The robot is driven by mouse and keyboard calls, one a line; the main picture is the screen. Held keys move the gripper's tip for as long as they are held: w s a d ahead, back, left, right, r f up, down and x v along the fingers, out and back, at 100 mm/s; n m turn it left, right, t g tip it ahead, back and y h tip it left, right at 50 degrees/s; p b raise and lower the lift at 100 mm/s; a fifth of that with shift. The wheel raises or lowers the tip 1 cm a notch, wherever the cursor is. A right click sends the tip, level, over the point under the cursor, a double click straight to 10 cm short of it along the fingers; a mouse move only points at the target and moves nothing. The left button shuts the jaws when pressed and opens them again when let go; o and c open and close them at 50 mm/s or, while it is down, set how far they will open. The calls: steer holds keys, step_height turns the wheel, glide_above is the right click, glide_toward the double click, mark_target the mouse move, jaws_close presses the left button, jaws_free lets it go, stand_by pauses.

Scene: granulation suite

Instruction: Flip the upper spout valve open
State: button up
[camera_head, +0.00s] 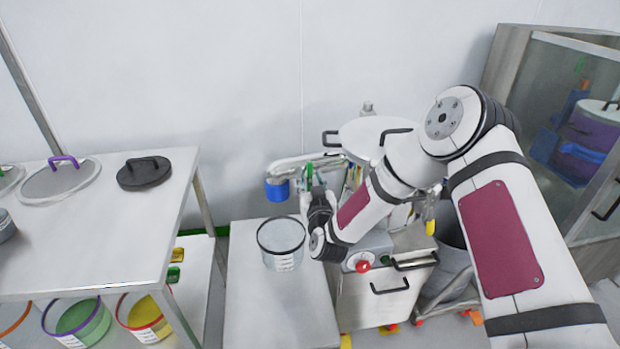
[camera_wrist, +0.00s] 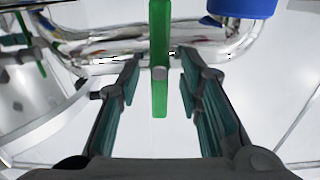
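The lever stands upright in the wrist view. My gripper (camera_wrist: 160,72) is open, with one finger on each side of the lever and gaps on both sides. In the head view, my gripper (camera_head: 316,198) is just below the spout pipe (camera_head: 300,161), and the lever (camera_head: 309,176) shows as a small green piece. A second green handle (camera_wrist: 33,45) shows at left in the wrist view; I cannot tell which valve is upper.
A blue cap (camera_head: 277,190) hangs at the spout's end, close to the lever. An open container (camera_head: 281,240) stands on a low white table (camera_head: 265,315) below. The machine's cabinet (camera_head: 375,300) and a glass-door cabinet (camera_head: 570,130) stand to the right. A shelf table (camera_head: 110,225) is at left.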

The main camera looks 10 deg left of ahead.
steer(key=shift+w+a, duration=0.15)
steer(key=shift+w, duration=0.35)
jaws_close()
